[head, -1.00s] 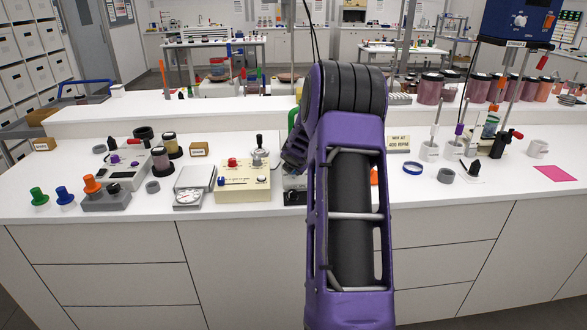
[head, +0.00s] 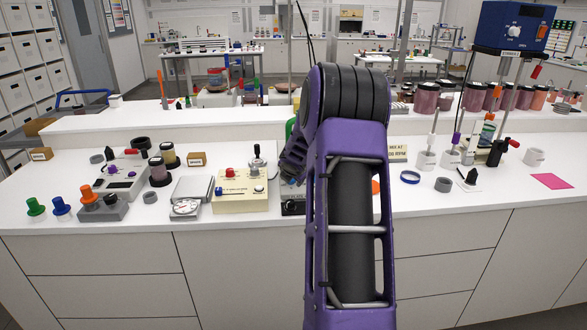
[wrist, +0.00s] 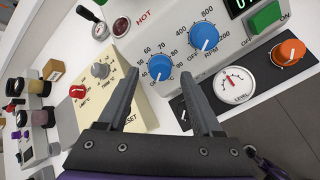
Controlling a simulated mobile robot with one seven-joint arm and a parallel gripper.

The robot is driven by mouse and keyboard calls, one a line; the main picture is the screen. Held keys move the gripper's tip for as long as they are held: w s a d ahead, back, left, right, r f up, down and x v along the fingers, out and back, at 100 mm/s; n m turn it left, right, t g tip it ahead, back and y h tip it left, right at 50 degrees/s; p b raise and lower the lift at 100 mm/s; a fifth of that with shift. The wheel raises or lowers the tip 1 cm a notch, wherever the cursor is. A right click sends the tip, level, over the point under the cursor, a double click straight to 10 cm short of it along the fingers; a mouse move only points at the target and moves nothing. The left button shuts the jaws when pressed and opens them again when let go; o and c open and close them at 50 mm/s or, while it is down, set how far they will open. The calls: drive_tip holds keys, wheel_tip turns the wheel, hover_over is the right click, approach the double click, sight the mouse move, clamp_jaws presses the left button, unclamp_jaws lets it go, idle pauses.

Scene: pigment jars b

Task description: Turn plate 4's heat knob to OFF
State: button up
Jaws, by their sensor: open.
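A pale grey heating plate (wrist: 178,52) fills the upper middle of the wrist view. Its blue heat knob (wrist: 159,66) has a dial printed from about 40 to 90 with OFF; its exact setting is hard to read. A second blue knob (wrist: 205,37), marked RPM, sits to its right. No plate number is readable. My gripper (wrist: 158,73) is open and empty, its fingertips apart on either side of the heat knob in the picture; I cannot tell how far above it they are. In the head view my purple arm hides most of the plate; its dark front edge (head: 292,208) shows.
A cream box (head: 240,202) with knobs stands close left of the plate. In the wrist view, a round level gauge (wrist: 235,82), an orange knob (wrist: 289,52) and a green switch (wrist: 263,18) lie to the right. Open bench lies at the front right.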

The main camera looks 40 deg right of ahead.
drive_tip(key=v, duration=1.5)
drive_tip(key=shift+s, duration=0.15)
drive_tip(key=shift+a+r, duration=0.1)
drive_tip(key=shift+a, duration=0.1)
